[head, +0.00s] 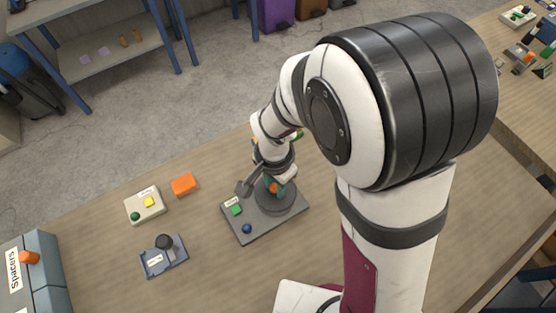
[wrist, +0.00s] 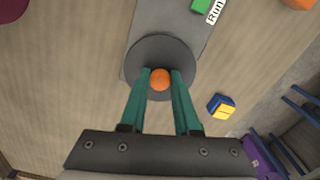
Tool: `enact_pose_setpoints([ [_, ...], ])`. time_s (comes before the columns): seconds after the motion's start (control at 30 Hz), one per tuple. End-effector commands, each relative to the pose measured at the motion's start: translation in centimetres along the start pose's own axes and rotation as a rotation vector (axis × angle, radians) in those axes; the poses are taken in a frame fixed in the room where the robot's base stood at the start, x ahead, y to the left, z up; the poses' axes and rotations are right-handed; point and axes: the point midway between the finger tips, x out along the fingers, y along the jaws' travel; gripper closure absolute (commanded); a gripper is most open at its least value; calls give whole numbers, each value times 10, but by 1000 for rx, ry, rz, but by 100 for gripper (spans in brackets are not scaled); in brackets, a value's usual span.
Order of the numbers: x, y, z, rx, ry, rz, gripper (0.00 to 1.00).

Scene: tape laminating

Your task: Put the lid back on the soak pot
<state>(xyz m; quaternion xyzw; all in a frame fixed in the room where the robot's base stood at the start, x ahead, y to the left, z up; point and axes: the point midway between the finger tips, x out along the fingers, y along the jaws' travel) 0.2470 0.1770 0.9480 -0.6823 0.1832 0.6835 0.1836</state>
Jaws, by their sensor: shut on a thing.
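My gripper (head: 274,186) has its teal fingers closed on an orange knob at the right of the grey station. In the wrist view the fingertips (wrist: 161,80) hold the orange knob (wrist: 160,77) from both sides. The knob is at the middle of a dark grey round lid (wrist: 160,46). In the head view the round dark grey pot and lid (head: 277,204) are over the right part of the grey station plate (head: 243,229). The lid hides the pot's inside, and I cannot tell whether lid and pot touch.
The station has a green button (head: 236,210) and a blue knob (head: 247,229). To its left are an orange block (head: 184,184), a beige button box (head: 145,207), a small blue-grey fixture (head: 163,259) and a spacers bin (head: 42,270). A blue and yellow block (wrist: 221,106) lies near the pot.

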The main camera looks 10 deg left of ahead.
Motion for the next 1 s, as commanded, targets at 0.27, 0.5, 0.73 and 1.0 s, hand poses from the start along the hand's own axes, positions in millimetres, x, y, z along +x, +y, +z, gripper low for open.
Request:
enact_pose_setpoints([
  [0.27,0,0,0,0,0,0,55],
  [0.5,0,0,0,0,0,0,35],
  [0.73,0,0,0,0,0,0,10],
  [1.0,0,0,0,0,0,0,5],
])
